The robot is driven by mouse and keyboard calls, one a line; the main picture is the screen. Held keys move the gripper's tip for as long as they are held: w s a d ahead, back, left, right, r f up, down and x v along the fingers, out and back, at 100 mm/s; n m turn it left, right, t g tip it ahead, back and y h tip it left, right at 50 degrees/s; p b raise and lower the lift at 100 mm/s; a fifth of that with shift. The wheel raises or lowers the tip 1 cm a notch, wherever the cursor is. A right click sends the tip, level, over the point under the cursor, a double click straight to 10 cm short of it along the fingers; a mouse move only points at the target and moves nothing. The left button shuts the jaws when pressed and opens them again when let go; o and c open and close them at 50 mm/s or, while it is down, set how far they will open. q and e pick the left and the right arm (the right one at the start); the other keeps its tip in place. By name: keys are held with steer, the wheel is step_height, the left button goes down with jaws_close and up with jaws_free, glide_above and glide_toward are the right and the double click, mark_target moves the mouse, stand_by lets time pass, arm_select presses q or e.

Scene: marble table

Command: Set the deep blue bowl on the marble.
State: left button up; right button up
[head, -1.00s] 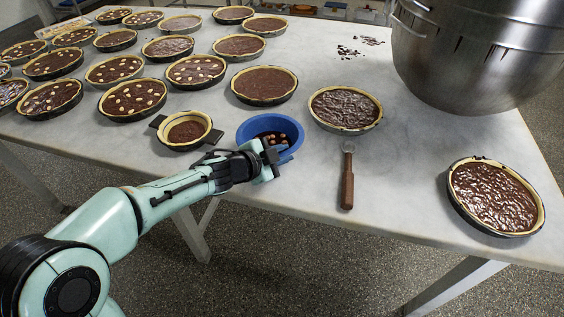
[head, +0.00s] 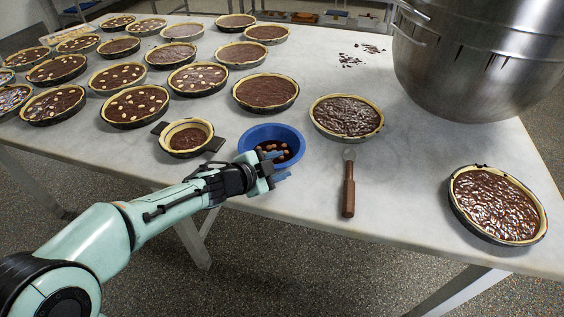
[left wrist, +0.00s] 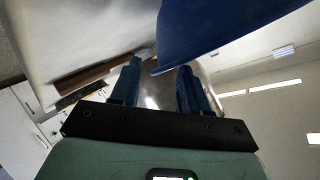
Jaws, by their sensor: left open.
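The deep blue bowl (head: 293,133) looks to be resting upright on the marble table (head: 402,190), near its front edge, with several nuts inside. My left gripper (head: 279,167) is open at the bowl's near side, its blue fingers spread at the rim. In the left wrist view, the bowl (left wrist: 215,30) fills the upper middle, close beyond the spread fingers of the gripper (left wrist: 160,70). Nothing shows between the fingers there. I cannot tell whether a finger still touches the bowl. My right gripper is out of view.
A small tart (head: 187,137) on a dark board stands left of the bowl. A wooden-handled tool (head: 348,190) and a chocolate pie (head: 346,116) are to the right. A large steel mixing bowl (head: 470,65) is at the back right. Bare marble lies right of the tool.

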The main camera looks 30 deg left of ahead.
arm_select(q)
steer(key=p+v, duration=0.4)
steer(key=v, duration=0.6)
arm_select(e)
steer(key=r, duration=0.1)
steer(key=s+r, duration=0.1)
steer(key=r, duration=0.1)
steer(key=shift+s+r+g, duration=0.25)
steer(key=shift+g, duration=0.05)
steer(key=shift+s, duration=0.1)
